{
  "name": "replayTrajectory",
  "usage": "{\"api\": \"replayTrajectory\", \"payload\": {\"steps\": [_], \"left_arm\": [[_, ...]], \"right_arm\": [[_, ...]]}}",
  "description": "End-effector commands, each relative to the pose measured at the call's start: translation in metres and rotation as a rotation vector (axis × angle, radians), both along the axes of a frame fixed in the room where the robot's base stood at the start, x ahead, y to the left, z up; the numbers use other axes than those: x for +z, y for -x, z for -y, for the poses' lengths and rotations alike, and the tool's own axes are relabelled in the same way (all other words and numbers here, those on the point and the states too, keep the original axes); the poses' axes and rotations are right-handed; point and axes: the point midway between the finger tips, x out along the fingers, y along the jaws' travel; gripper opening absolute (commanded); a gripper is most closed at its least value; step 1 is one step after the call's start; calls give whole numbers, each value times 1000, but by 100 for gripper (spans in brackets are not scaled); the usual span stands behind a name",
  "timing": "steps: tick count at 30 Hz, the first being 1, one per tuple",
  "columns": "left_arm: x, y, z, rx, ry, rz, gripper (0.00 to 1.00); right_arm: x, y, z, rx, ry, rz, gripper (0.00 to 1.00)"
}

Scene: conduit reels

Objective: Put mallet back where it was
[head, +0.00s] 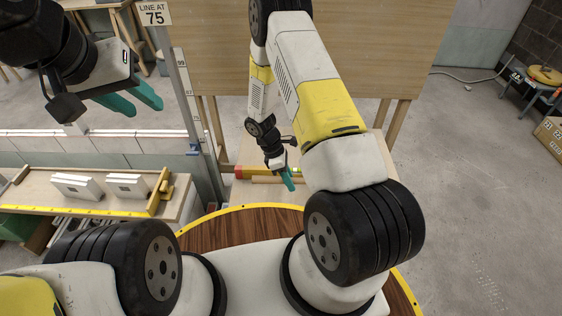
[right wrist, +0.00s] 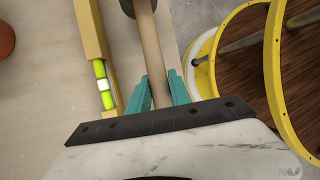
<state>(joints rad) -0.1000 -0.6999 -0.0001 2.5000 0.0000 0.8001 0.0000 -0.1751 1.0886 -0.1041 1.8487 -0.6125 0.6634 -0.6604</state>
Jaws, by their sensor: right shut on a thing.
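The mallet (right wrist: 149,50) shows in the right wrist view as a pale wooden handle running up to a dark rounded part at the top edge, mostly cut off. My right gripper (right wrist: 160,88) has its teal fingers on either side of the handle and is shut on it, over a pale wooden surface. I cannot tell whether the mallet touches that surface. In the head view my right gripper (head: 290,181) is low over a small bench behind my arm, and the mallet is hard to make out there. My left gripper (head: 147,108) is open and empty, raised at the upper left.
A yellow spirit level (right wrist: 103,75) with green vials lies left of the mallet handle. A reddish round thing (right wrist: 5,40) is at the left edge. A bench (head: 100,207) with white blocks stands at left in the head view. A large plywood panel (head: 210,65) stands behind.

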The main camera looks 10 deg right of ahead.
Motion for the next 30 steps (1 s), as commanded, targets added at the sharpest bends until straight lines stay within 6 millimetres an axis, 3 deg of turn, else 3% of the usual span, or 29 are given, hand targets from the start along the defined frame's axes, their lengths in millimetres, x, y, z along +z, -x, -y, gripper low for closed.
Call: {"api": "replayTrajectory", "payload": {"steps": [5,14,15,18,30], "left_arm": [[0,0,0,0,0,0,36],[0,0,0,0,0,0,36],[0,0,0,0,0,0,36],[0,0,0,0,0,0,36],[0,0,0,0,0,0,36]], "right_arm": [[-28,2,-2,3,-1,-4,0],[-31,1,-3,3,-1,-2,0],[-31,1,-3,3,-2,-2,28],[-31,1,-3,3,-2,-2,46],[-25,-1,-5,2,-3,-1,46]]}}
